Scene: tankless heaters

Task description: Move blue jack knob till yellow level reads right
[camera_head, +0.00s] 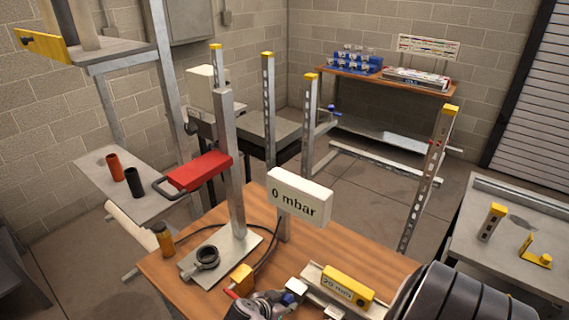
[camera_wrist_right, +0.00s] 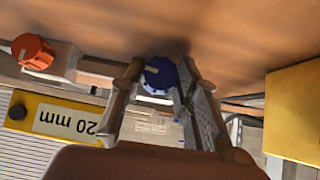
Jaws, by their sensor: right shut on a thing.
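The blue jack knob (camera_wrist_right: 158,76) is between the two fingertips of my right gripper (camera_wrist_right: 163,85) in the wrist view. The yellow level (camera_head: 348,286), labelled "20 mm", lies on a metal rail right of the knob. My left gripper is out of view.
A white display (camera_head: 298,196) reading "0 mbar" stands behind the knob on the wooden table (camera_head: 180,290). A yellow block (camera_head: 240,279) is close to my gripper. An orange knob (camera_wrist_right: 32,52) shows in the wrist view.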

